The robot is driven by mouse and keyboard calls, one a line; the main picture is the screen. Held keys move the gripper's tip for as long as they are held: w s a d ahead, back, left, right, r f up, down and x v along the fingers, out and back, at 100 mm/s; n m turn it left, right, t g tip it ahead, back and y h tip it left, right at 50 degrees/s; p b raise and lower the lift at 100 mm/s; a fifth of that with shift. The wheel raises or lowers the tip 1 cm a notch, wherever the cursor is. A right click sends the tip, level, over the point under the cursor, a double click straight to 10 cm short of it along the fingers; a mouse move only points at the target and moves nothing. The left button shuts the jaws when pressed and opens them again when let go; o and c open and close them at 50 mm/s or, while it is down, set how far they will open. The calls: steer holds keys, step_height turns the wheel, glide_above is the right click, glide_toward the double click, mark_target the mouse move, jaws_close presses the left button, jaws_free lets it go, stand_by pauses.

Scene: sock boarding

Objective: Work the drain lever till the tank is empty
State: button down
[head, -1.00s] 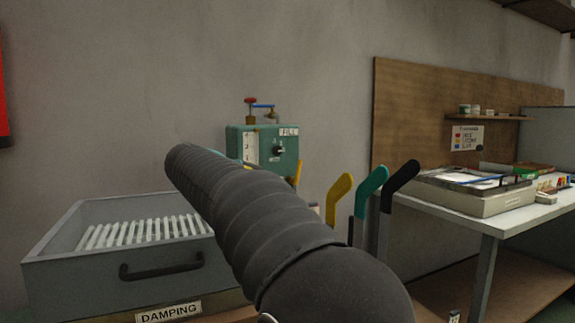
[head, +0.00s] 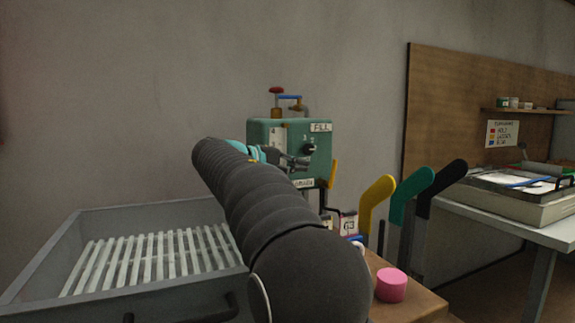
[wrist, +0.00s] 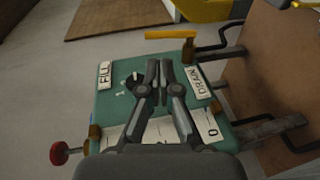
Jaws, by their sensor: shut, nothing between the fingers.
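The green tank box (head: 263,128) is on the grey wall in the head view, with a FILL label, a dark knob and a white gauge strip (head: 277,136). A yellow lever (head: 333,173) hangs at its lower right; the wrist view shows this lever (wrist: 170,34) above the fingertips, near the DRAIN label (wrist: 200,83). My gripper (wrist: 159,68) is shut and empty over the box face, between the two labels, apart from the lever. In the head view my gripper (head: 303,163) is in front of the box's lower part. The gauge is partly covered; its level is unreadable.
A grey slatted tray (head: 60,240) stands at left. Yellow, teal and black upright boards (head: 410,197) stand right of the box, near a pink cylinder (head: 391,285) on a wooden top. A white table (head: 505,222) is at right. A red-handled valve (head: 276,90) tops the box.

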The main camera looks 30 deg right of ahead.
mark_target(333, 167)
steer(key=x, duration=0.8)
steer(key=shift+d+p, duration=0.3)
steer(key=shift+d, duration=0.1)
steer(key=shift+x, duration=0.8)
steer(key=shift+r, duration=0.15)
